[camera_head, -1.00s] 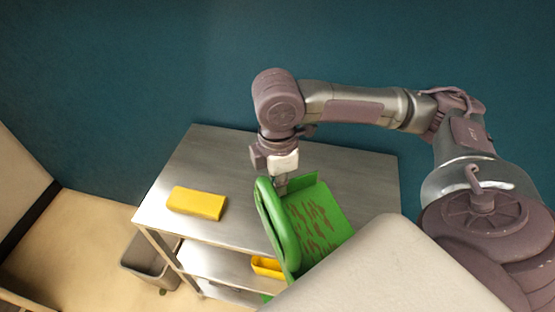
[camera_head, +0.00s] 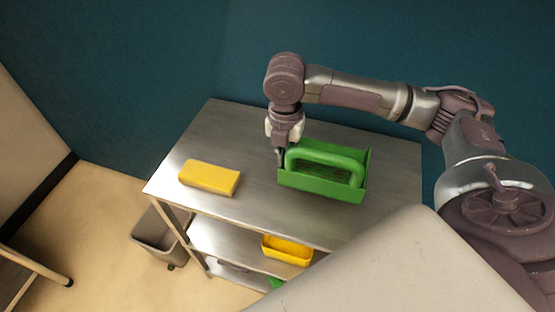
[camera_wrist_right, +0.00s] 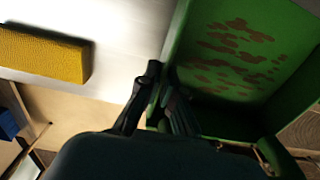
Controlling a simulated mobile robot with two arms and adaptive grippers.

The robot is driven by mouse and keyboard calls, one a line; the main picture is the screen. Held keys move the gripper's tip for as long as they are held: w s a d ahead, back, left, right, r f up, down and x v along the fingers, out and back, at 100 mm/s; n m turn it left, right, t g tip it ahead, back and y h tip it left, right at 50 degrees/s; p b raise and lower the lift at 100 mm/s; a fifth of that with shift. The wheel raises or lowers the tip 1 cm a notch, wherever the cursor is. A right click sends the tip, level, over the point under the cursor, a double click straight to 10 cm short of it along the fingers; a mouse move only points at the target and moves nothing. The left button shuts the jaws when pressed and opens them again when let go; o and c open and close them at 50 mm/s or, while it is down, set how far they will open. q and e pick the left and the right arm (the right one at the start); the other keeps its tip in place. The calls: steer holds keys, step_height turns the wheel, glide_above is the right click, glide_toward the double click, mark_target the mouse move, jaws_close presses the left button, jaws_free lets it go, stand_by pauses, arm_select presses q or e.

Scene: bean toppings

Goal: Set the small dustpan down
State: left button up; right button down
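The small dustpan (camera_head: 322,184) is green, with a raised loop handle along its top. In the head view it is over the right part of the steel table top, roughly level. I cannot tell whether it touches the table. My right gripper (camera_head: 279,158) is at its left end. In the right wrist view my gripper's dark fingers (camera_wrist_right: 160,98) are closed on either side of the edge of the dustpan (camera_wrist_right: 280,85), whose inside shows brown patches. My left gripper is out of view.
A yellow block (camera_head: 209,177) lies on the left of the steel table (camera_head: 240,130); it also shows in the wrist view (camera_wrist_right: 42,54). A yellow tray (camera_head: 287,250) is on the lower shelf. A grey bin (camera_head: 156,232) stands on the floor. Bare table surrounds the dustpan.

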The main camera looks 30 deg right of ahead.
steer(key=w, duration=0.1)
steer(key=w+f, duration=0.2)
steer(key=shift+w+a, duration=0.15)
steer(key=shift+a, duration=0.1)
steer(key=shift+f, duration=2)
steer(key=c, duration=1.3)
jaws_free()
steer(key=shift+f, duration=0.15)
